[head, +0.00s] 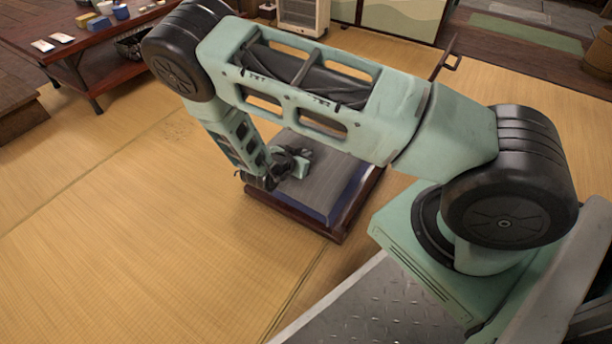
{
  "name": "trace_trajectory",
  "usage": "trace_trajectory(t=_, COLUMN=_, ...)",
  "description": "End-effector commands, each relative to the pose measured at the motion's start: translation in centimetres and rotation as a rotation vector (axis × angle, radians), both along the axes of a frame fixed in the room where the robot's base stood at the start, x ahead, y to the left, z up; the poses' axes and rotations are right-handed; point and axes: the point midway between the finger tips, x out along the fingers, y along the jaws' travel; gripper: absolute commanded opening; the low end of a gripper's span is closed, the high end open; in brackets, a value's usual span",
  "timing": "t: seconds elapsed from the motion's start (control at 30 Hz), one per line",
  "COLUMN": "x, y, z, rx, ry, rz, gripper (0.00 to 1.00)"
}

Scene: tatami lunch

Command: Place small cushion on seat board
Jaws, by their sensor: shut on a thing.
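The small cushion (331,183), with a grey top and a blue-purple border, lies flat over the dark red-brown seat board (334,234). The board's rim shows along the front and right of the cushion. I cannot tell whether the cushion rests fully on the board or is held just above it. My gripper (284,172) is at the cushion's left part, shut on the cushion. My wrist and forearm hide the cushion's far left side and the exact grip.
A low dark wooden table (84,45) with small dishes and blocks stands at the back left. A white cabinet (304,16) stands at the back. Open tatami floor (150,240) lies left and in front. A dark handle-like bar (445,60) rises behind my arm.

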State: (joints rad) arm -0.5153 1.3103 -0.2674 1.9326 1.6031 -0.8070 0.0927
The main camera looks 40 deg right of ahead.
Motion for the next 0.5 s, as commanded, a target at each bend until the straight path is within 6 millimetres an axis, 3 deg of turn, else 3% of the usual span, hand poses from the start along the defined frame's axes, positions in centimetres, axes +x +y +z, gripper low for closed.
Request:
trace_trajectory(t=0.03, x=0.0, y=0.0, z=-1.7, rx=-0.002, ry=-0.001, rz=0.000, gripper=0.00)
trace_trajectory(t=0.5, x=0.1, y=0.0, z=-6.4, rx=-0.001, ry=-0.002, rz=0.000, gripper=0.00)
